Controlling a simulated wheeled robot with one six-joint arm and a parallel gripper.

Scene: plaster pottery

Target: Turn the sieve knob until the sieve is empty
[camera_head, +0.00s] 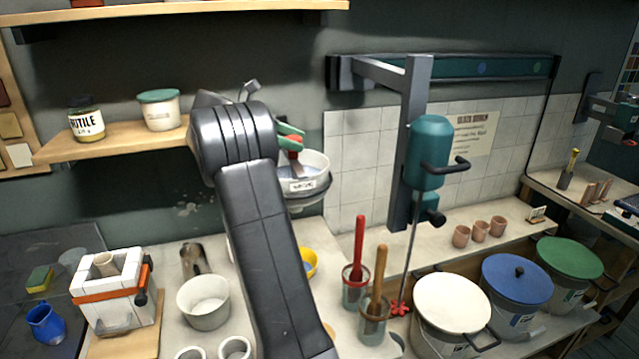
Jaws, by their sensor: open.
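The sieve (318,163) is a round white bowl with a grey lower rim and a small label, right of my dark arm at the picture's middle. A bluish-grey content shows inside it, but how much I cannot tell. A red part (293,156), seemingly the knob, stands over the sieve's left side. My gripper (291,136), with green fingers, is open at the top of this red part. I cannot tell whether the fingers touch it. My arm hides the sieve's left side and most of the gripper.
A teal mixer (428,152) hangs from a grey stand on the right. Below are jars with red and brown handles and several lidded buckets, one with a blue lid (516,278). A white bowl (204,302) and a strapped plaster mould (113,291) stand left of my arm.

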